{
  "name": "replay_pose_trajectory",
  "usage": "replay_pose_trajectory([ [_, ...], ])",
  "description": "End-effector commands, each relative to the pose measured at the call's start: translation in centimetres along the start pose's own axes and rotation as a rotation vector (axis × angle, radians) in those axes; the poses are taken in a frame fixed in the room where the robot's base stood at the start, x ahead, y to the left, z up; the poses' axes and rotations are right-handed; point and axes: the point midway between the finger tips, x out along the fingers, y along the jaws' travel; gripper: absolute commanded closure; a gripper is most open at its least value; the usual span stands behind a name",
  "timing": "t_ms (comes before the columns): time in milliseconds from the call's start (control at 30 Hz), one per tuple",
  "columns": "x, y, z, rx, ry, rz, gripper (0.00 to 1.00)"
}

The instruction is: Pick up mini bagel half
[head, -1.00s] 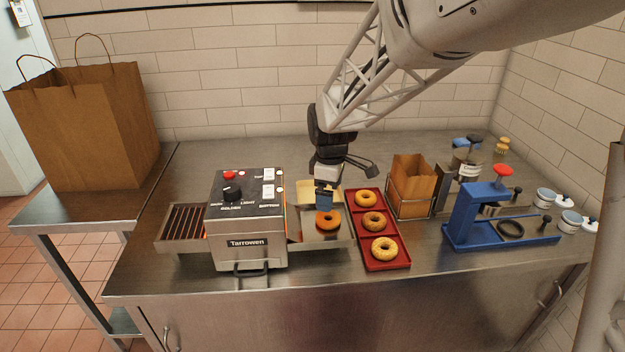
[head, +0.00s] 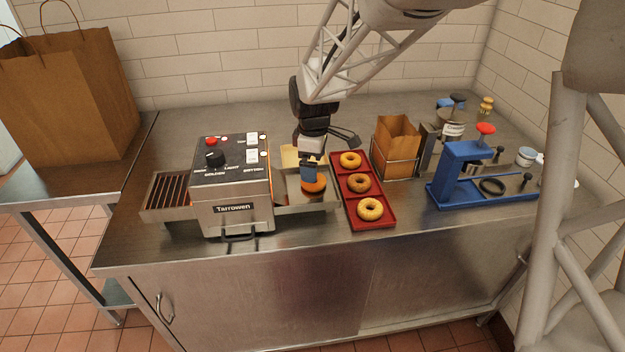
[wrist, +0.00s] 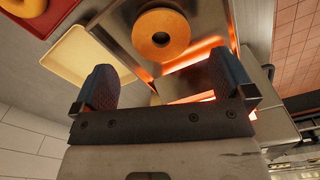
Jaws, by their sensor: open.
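The mini bagel half (head: 314,187) is an orange-brown ring lying cut face up or down, I cannot tell which, on the steel tray at the toaster's right side. It shows in the wrist view (wrist: 161,19) beyond the fingertips, near the top. My gripper (head: 313,178) is above and just behind it in the head view, and its fingers overlap the ring's far edge there. In the wrist view my gripper (wrist: 164,75) has its two blue pads wide apart, with nothing held. The ring appears apart from both pads.
The Tarrowen toaster (head: 233,190) stands close left of my gripper, its opening glowing orange. A cream tray (wrist: 82,62) lies behind the steel tray. A red tray (head: 381,222) with three bagels is close right. A brown bag (head: 397,140) and blue press (head: 452,180) stand farther right.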

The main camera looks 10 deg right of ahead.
Motion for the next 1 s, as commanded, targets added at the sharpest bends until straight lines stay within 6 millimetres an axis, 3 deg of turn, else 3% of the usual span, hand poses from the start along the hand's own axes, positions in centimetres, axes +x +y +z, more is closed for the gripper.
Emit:
replay_pose_trajectory([
  [267,0.8,-0.1,0.0,0.0,-0.001,-0.002,0.0],
  [700,5.0,-0.1,0.1,0.0,0.0,0.0,0.0],
  [1000,5.2,-0.1,0.1,0.0,0.0,0.0,0.0],
])
